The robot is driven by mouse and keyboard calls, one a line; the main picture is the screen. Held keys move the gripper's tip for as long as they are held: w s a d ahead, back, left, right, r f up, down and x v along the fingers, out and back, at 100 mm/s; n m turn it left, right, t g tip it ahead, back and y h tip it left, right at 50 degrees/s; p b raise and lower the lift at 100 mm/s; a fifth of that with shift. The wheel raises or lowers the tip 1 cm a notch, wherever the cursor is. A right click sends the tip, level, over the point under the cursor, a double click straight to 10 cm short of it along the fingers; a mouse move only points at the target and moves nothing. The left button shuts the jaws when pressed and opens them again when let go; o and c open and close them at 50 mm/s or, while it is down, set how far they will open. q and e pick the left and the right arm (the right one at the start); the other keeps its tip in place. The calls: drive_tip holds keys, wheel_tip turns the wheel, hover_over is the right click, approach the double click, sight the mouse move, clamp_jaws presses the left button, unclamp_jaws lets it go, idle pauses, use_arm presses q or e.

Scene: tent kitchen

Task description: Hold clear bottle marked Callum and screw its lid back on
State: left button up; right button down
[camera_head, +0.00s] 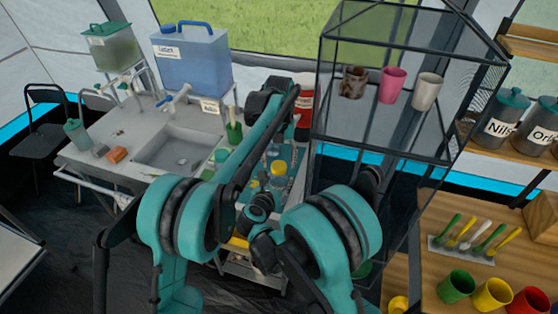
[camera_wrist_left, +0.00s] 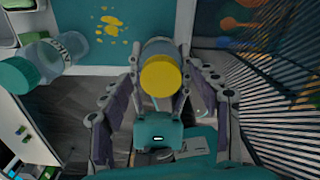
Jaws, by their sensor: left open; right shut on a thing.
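A clear bottle (camera_wrist_left: 155,47) with a yellow lid (camera_wrist_left: 160,76) at its near end is between the fingers of my left gripper (camera_wrist_left: 160,60) in the left wrist view. These fingers are open, one on each side; I cannot tell whether they touch it. A yellow lid (camera_head: 278,168) also shows in the head view beyond my arm joints. Another clear bottle (camera_wrist_left: 56,52) with a teal lid (camera_wrist_left: 19,75) lies to the left, its label partly legible. I cannot read the name Callum on either bottle or tell how the yellow lid is seated. My right gripper is hidden behind arm parts.
A teal mat (camera_wrist_left: 92,50) with yellow marks lies under the bottles' area. The sink (camera_head: 180,152) and blue water tank (camera_head: 192,62) are left in the head view. A dark-framed rack (camera_head: 318,100) with cups stands close on the right, and a wooden shelf (camera_head: 445,275) beyond it.

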use_arm(q)
drive_tip(key=shift+r, duration=2.15)
drive_tip(key=shift+c, duration=0.5)
